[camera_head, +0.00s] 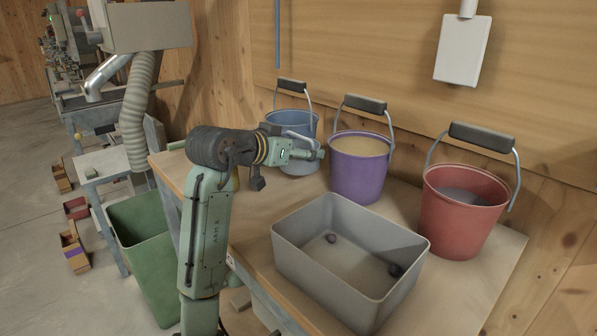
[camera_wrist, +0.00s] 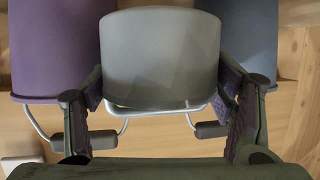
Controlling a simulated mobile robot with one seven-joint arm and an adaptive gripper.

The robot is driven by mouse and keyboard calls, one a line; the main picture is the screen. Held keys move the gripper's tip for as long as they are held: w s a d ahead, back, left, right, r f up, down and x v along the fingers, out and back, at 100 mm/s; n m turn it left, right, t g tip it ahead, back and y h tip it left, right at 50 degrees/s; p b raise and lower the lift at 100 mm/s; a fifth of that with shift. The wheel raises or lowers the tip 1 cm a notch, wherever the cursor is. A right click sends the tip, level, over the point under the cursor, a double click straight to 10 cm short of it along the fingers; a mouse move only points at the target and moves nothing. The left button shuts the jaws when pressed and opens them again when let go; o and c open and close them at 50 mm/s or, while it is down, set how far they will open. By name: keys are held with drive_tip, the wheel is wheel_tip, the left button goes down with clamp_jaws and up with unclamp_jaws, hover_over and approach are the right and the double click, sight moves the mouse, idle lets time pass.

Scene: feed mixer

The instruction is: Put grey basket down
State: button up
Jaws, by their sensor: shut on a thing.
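My gripper (camera_head: 312,153) is above the wooden table, in front of the gap between the blue and purple buckets. In the wrist view my gripper (camera_wrist: 165,108) has its fingers on both sides of a smooth grey container, which I take as the grey basket (camera_wrist: 160,55), and is shut on it. Its rim points down in that picture, which appears upside down against the head view.
A large grey open tub (camera_head: 300,256) with two dark round things inside stands at the table's front. A blue bucket (camera_head: 290,112), a purple bucket (camera_head: 357,177) and a red bucket (camera_head: 459,220) stand along the wall. A green bin (camera_head: 150,265) stands on the floor.

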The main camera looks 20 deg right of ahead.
sight(298, 170)
drive_tip(key=shift+f, duration=2.95)
drive_tip(key=shift+f, duration=0.1)
drive_tip(key=o, duration=1.3)
drive_tip(key=shift+r, duration=0.2)
drive_tip(key=b+v, duration=0.1)
drive_tip(key=v, duration=1.1)
